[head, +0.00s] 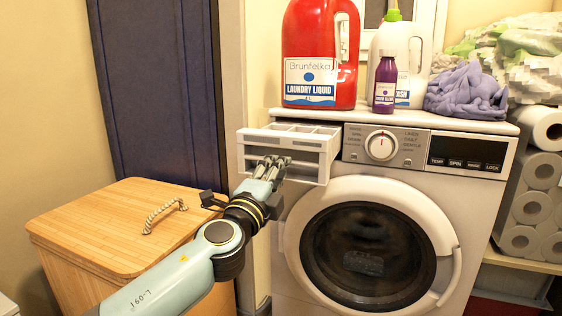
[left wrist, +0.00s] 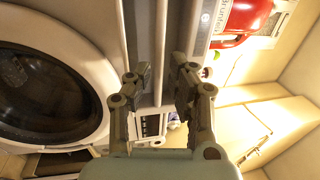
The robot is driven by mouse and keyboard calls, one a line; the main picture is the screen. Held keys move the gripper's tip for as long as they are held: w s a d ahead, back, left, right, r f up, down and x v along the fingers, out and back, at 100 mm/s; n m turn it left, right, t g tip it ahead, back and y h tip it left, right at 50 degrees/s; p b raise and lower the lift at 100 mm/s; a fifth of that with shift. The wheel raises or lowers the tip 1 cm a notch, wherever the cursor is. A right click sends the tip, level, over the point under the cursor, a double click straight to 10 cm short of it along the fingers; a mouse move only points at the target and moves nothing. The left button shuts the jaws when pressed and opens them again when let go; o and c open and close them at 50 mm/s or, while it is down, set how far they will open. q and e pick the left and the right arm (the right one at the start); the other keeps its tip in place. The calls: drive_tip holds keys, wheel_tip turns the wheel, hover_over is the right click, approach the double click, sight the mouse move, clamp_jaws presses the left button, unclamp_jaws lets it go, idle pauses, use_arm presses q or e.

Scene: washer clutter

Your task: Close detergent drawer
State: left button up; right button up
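The detergent drawer (head: 308,146) is pulled out at the top left of the white washing machine (head: 480,190); its compartments show from above. My left gripper (head: 271,166) is at the front of the drawer, over its lower middle part. I cannot tell whether the fingers touch it. In the left wrist view the two fingers of my left gripper (left wrist: 161,82) stand apart, with pale grey surfaces beyond them and nothing clearly gripped. My right gripper is not in view.
The round washer door (head: 368,255) is shut below the drawer. A red detergent jug (head: 320,45), a purple bottle (head: 385,85), a white bottle (head: 412,55) and a purple cloth (head: 466,92) stand on top. A wooden hamper (head: 100,230) is at the left, under my left arm.

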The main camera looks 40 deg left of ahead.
use_arm(q)
drive_tip(key=shift+x, duration=1.15)
clamp_jaws()
drive_tip(key=shift+f, duration=0.1)
